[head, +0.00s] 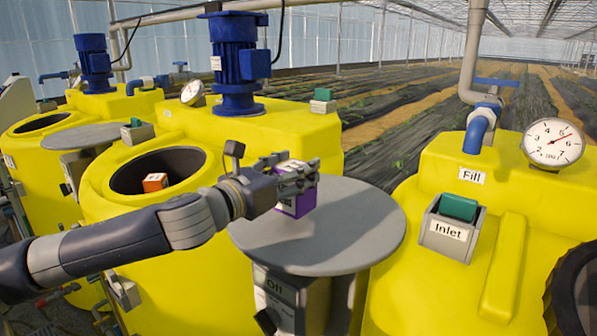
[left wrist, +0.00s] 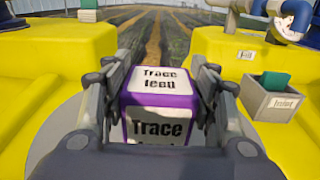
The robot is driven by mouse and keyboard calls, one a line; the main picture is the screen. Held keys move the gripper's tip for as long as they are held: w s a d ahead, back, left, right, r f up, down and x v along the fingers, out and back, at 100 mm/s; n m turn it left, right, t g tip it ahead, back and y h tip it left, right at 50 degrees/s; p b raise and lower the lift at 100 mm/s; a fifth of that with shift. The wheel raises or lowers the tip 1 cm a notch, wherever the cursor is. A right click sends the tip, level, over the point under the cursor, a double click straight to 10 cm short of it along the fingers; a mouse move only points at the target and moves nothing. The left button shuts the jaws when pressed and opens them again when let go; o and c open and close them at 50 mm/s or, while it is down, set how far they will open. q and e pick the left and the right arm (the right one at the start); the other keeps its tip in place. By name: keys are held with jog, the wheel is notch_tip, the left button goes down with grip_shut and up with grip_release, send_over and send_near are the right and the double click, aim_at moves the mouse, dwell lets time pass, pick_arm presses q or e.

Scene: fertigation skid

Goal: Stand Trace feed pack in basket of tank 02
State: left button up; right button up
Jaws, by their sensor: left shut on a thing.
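The Trace feed pack (head: 297,203) is a purple box with white labels. In the left wrist view it shows between the fingers, upright, with "Trace feed" on its top (left wrist: 158,80) and front. My left gripper (head: 296,178) is shut on it, over the round grey table (head: 345,250). I cannot tell whether the pack touches the tabletop. The yellow tank left of the table has an open round mouth (head: 128,180) with an orange and white box (head: 155,182) in it. No tank number is readable. My right gripper is not in view.
A tank at the right carries an "Inlet" box (head: 449,235), a "Fill" pipe (head: 476,135) and a gauge (head: 553,142). Blue motors (head: 238,65) stand on the left tanks. Another grey round top (head: 85,136) lies farther left. The table's right half is clear.

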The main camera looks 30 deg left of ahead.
pick_arm(q)
jog(key=shift+w, duration=1.1)
jog(key=shift+s+f, duration=0.1)
jog(key=shift+f, duration=1.65)
jog(key=shift+f, duration=0.2)
jog(key=o, duration=1.3)
jog(key=shift+o, duration=0.2)
